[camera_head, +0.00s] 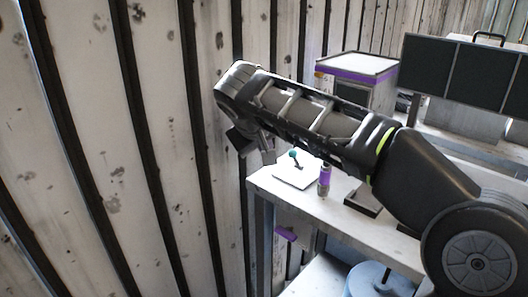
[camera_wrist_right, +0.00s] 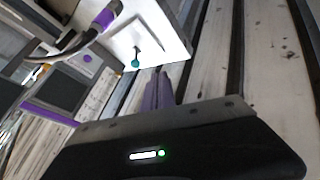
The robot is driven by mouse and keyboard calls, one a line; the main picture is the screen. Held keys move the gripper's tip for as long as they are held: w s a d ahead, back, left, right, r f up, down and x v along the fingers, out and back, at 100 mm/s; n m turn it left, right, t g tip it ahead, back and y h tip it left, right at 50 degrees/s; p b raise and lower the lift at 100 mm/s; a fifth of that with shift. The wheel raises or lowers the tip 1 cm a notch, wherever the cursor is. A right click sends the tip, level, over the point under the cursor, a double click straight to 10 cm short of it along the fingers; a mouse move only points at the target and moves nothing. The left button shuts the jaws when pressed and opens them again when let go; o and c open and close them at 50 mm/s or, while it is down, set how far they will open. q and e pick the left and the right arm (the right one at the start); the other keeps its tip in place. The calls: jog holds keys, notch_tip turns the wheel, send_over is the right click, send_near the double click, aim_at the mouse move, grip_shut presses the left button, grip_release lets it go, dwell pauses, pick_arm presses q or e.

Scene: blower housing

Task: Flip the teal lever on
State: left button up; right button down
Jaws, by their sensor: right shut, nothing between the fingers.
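The teal lever (camera_head: 293,154) has a round teal knob on a thin dark stem. It stands on a white square plate (camera_head: 284,179) near the left end of the bench, with the knob leaning to the left in the head view. In the right wrist view the teal knob (camera_wrist_right: 135,63) shows against the white plate (camera_wrist_right: 160,42), just beyond and to the left of my fingers. My right gripper (camera_wrist_right: 159,82) has its purple fingers together, with nothing between them. It is close to the lever but appears apart from it. My left gripper is in neither view.
A purple-and-grey cylinder (camera_head: 324,181) stands on the bench beside the plate. A box with a purple band (camera_head: 357,68) and dark monitors (camera_head: 429,66) are behind. The bench (camera_head: 340,214) meets a ribbed wall (camera_head: 165,130) at left. A blue round object (camera_head: 370,280) is below.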

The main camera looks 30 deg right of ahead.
aim_at(295, 160)
jog(key=shift+s+f, duration=0.1)
jog(key=shift+s, duration=0.05)
jog(key=shift+d, duration=0.1)
jog(key=x, duration=1)
jog(key=shift+f, duration=0.15)
jog(key=d, duration=0.1)
jog(key=d+r, duration=0.1)
jog(key=shift+d, duration=1)
